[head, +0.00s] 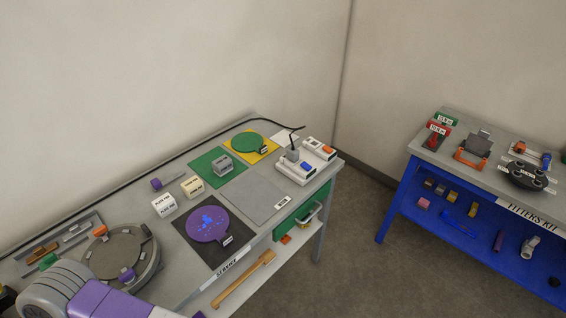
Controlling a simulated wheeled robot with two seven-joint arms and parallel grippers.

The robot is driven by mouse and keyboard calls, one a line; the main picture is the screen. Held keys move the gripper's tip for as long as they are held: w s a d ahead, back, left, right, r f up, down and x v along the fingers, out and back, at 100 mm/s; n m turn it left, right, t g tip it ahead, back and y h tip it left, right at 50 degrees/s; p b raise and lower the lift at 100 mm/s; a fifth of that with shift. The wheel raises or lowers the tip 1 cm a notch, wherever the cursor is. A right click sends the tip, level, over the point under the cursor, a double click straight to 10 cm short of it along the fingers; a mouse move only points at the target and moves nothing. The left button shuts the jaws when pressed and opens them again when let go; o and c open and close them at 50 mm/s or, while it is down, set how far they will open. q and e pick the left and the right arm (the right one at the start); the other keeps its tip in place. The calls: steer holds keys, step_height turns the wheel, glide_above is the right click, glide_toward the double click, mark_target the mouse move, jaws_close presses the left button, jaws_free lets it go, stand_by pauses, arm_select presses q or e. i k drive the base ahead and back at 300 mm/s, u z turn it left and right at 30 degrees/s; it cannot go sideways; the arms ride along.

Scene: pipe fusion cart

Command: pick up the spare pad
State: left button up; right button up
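I cannot tell from the labels which thing is the spare pad. A round purple pad (207,223) with blue marks and a small tag lies on a black mat (190,245) at the front of the grey bench. A round green pad (247,142) with a small tag lies on a yellow mat (265,155) at the back. Neither gripper shows; only a purple and grey arm link of mine enters at bottom left.
A grey block (222,164) sits on a green mat (206,174). A bare grey mat (250,200) lies beside a white device (295,168). A round grey fixture (120,252) stands near my arm. A blue bench (398,203) with tools stands at right, with floor between.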

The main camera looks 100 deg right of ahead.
mark_target(221, 166)
steer(key=z, duration=2.25)
